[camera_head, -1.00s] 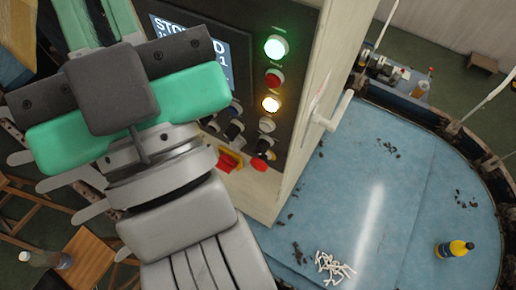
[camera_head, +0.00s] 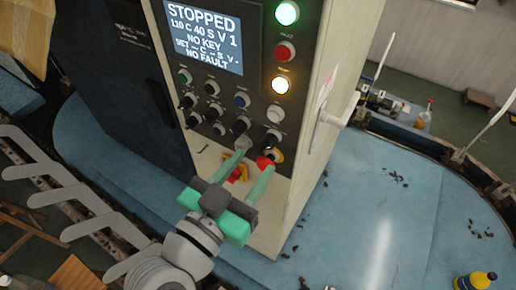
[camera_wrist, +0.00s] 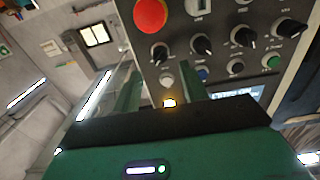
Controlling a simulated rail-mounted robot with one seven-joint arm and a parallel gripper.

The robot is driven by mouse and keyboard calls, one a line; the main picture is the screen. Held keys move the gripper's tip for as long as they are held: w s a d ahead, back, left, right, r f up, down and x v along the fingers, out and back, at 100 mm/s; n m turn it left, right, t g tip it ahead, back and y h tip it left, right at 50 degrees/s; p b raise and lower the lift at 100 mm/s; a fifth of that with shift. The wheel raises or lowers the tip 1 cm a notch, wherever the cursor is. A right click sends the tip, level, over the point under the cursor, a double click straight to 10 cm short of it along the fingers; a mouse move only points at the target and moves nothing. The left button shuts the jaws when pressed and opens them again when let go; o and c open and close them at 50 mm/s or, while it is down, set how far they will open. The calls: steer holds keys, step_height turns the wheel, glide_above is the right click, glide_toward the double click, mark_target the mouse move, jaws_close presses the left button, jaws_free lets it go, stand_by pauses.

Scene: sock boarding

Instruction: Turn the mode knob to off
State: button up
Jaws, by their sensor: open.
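The control panel has a row of black pointer knobs, with one knob (camera_head: 240,124) near the middle right and another (camera_head: 272,137) at the right end. In the wrist view, which shows the panel upside down, the same row runs from a left knob (camera_wrist: 160,52) to a right knob (camera_wrist: 288,27). The labels are too small to read, so I cannot tell which is the mode knob. My gripper (camera_head: 248,169) is open and empty, in front of the panel's lower part. Its two green fingers (camera_wrist: 160,85) stand apart in the wrist view and hold no knob.
A red mushroom button (camera_wrist: 150,15) sits near the knob row; it also shows in the head view (camera_head: 265,163). The screen (camera_head: 204,38) reads STOPPED, NO KEY. Green (camera_head: 286,13) and amber (camera_head: 281,85) lights are lit. A white handle (camera_head: 335,118) sticks out right of the panel.

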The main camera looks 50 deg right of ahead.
mark_target(264, 147)
steer(key=p+x, duration=0.1)
steer(key=x, duration=0.4)
jaws_close()
steer(key=shift+n, duration=0.3)
steer(key=n+p, duration=0.2)
steer(key=n, duration=0.2)
steer(key=shift+r+n, duration=0.15)
steer(key=shift+n, duration=0.15)
steer(key=shift+a+n+p, duration=0.1)
steer(key=shift+n+p, duration=0.85)
steer(key=shift+n, duration=0.75)
